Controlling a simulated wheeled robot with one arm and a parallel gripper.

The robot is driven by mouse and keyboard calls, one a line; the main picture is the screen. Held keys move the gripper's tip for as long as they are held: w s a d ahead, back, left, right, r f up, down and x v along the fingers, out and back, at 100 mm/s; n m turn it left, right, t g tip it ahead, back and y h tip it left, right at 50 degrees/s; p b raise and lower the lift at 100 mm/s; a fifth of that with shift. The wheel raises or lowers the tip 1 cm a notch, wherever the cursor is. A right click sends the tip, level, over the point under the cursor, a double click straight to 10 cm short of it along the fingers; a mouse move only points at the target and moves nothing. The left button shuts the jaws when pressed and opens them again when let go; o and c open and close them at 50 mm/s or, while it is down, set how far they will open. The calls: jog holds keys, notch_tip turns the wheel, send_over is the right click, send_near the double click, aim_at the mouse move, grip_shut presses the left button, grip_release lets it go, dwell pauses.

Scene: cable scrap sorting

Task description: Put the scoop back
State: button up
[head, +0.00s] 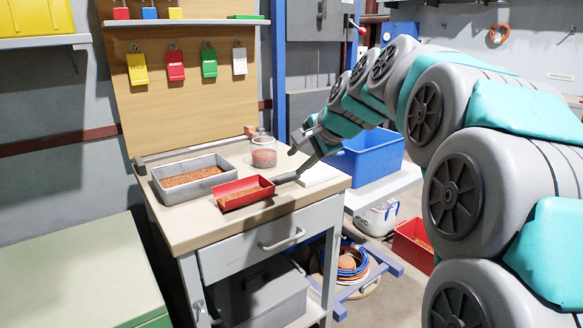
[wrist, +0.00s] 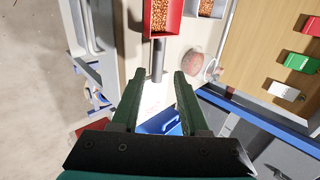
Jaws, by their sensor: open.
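The red scoop (head: 247,200) lies on the workbench top (head: 225,229) with copper-coloured granules in it. Its dark grey handle (head: 287,177) points right, toward my gripper. In the wrist view the red scoop pan (wrist: 174,25) is at the top, and its handle (wrist: 157,62) runs down toward the space between my fingertips. My gripper (wrist: 159,78) is open, with one finger on each side of the line of the handle. In the head view my gripper (head: 304,158) is just above the handle's end; whether it touches cannot be told.
A grey metal tray (head: 197,190) of granules and a glass jar (head: 264,153) stand behind the scoop. A white plate (head: 320,173) lies at the bench's right end. A blue bin (head: 372,160) stands beyond it. Coloured tags hang on the wooden backboard (head: 190,100).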

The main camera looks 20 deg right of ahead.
jog(key=shift+s+r, duration=0.25)
jog(key=shift+s, duration=0.05)
jog(key=s+a+f+n+g, duration=0.3)
jog(key=s+a+f, duration=0.1)
jog(key=s+f, duration=0.35)
jog(key=s+a+f+n+g, duration=0.2)
jog(key=s+a+f+n, duration=0.3)
jog(key=s, duration=0.3)
jog(key=s+f+n+g+h, duration=0.1)
jog(key=s+f+n, duration=0.1)
jog(key=s+f, duration=0.2)
jog(key=s+f+n+g+h, duration=0.1)
jog(key=s+f, duration=0.3)
jog(key=s, duration=0.7)
jog(key=s+d+f+n+g, duration=0.1)
jog(key=s+f+n+g, duration=0.2)
jog(key=s, duration=0.5)
jog(key=shift+s+f+h, duration=0.25)
jog(key=shift+f+h, duration=0.15)
jog(key=shift+f, duration=0.2)
